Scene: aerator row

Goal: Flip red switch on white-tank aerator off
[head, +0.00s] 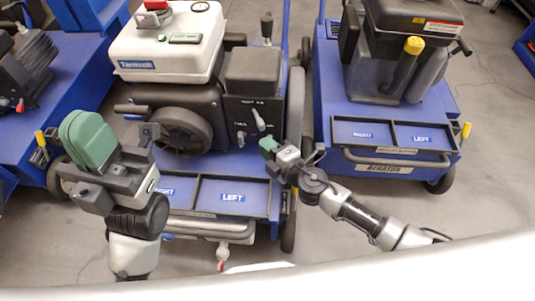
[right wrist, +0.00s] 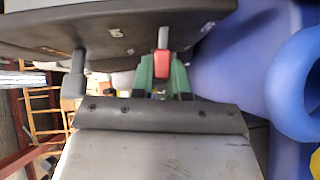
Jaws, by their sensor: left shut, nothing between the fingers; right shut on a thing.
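The white-tank aerator (head: 165,50) stands on a blue cart at centre left in the head view, with a dark panel on its front right side. My right gripper (head: 268,146) is at the lower right of that panel. In the right wrist view, its green fingers (right wrist: 162,76) are shut on the red switch (right wrist: 162,62), a red end on a grey stem. The switch is hidden behind my gripper in the head view. My left gripper (head: 88,138) is shut and empty, in front of the cart's left side, apart from the aerator.
A grey lever (head: 258,119) sits on the panel beside the right gripper; a grey peg (right wrist: 78,72) shows in the right wrist view. Trays marked RIGHT and LEFT (head: 233,210) lie below. Another blue aerator cart (head: 390,120) stands at the right, close by.

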